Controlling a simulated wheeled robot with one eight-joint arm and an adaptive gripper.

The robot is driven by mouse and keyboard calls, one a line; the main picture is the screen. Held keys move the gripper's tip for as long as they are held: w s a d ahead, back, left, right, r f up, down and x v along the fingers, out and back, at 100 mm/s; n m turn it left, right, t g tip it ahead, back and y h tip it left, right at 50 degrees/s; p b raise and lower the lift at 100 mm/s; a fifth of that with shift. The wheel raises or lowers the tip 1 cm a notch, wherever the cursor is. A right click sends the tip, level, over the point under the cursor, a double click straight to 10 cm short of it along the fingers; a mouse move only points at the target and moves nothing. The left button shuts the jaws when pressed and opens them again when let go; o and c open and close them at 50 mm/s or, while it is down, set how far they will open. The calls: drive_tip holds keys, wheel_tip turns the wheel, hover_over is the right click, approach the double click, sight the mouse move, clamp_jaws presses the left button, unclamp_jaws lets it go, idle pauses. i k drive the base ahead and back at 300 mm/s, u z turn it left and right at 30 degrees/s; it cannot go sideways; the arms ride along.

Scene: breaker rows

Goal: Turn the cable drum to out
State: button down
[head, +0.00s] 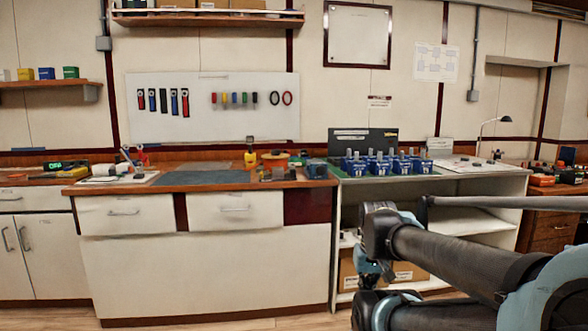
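An orange spool-like thing (275,160) lies on the wooden worktop left of the shelf unit. It looks like the cable drum, but it is too small to read any marking or its turned position. My arm reaches in from the lower right. What looks like my gripper (372,270) hangs at the arm's far end, in front of the shelf unit and below worktop height. It is well apart from the spool and to its right. Its fingers are too small and dark to tell open from shut.
Blue breaker-like blocks (385,164) stand in rows on the white shelf unit (480,184). The wooden worktop (120,187) holds a dark mat (205,178) and small tools. A tool board (212,107) hangs above. Floor in front of the cabinets looks clear at left.

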sight(274, 159)
drive_tip(key=z, duration=0.15)
drive_tip(key=i, duration=0.95)
